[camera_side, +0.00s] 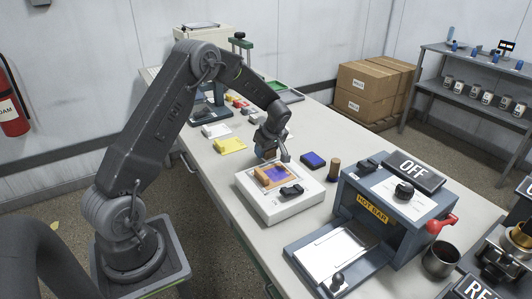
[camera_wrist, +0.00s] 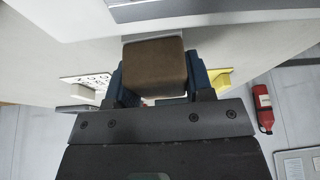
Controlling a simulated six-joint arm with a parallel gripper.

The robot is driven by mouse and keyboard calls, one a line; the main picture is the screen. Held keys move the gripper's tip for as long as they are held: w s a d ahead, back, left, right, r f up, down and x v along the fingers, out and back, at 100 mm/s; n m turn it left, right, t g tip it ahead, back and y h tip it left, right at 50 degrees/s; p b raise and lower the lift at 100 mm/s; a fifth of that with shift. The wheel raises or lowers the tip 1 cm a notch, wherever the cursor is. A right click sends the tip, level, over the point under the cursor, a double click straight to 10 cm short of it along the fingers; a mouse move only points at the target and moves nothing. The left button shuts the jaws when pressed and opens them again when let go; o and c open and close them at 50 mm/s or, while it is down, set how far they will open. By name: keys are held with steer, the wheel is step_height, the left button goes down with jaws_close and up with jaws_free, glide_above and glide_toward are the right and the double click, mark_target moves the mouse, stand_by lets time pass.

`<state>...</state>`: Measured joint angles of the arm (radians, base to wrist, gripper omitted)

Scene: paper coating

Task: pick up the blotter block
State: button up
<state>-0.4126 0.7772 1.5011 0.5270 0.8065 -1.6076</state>
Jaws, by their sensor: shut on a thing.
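The blotter block (camera_wrist: 155,66) is a brown, round-cornered block in the wrist view. My gripper (camera_wrist: 157,78) is shut on it, with one dark blue finger on each side. In the side view my gripper (camera_side: 268,150) points down just behind a white device, over the table. The block is small and mostly hidden there, and I cannot tell whether it is clear of the surface.
The white device (camera_side: 300,202) in front holds a wooden-framed panel (camera_side: 275,175). A blue pad (camera_side: 313,160) and a brown cylinder (camera_side: 334,169) stand to the right. The grey hot bar machine (camera_side: 375,215) is farther right.

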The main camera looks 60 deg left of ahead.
steer(key=r, duration=0.3)
steer(key=shift+s+a+r, duration=0.15)
steer(key=shift+s, duration=0.05)
steer(key=s+a+r, duration=0.6)
steer(key=s, duration=0.3)
steer(key=shift+s+r, duration=0.2)
